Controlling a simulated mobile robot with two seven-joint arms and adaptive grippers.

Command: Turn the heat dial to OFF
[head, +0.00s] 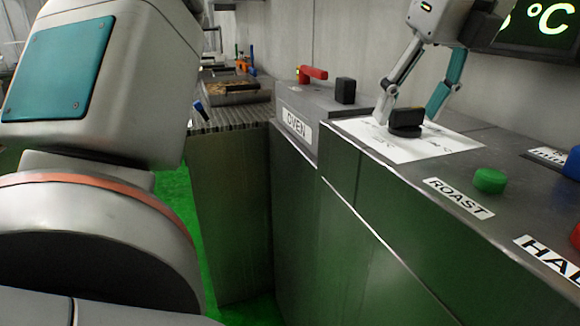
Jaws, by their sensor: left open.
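The heat dial (406,116) is a black knob on a round base. It sits on a white printed sheet (450,146) on top of the grey console. The print on the sheet is too small and slanted to read, so I cannot tell which setting the dial points to. My left gripper (408,113) is above the dial and open, with one finger to each side of the knob. I cannot tell whether either finger touches it. My right gripper is not in view.
A green button (489,180) labelled ROAST is nearer on the console. A blue button (573,163) and a red one are at the right edge. Behind stand a black block (345,90) and a red handle (312,73) near the OVEN label. A display (540,25) shows °C.

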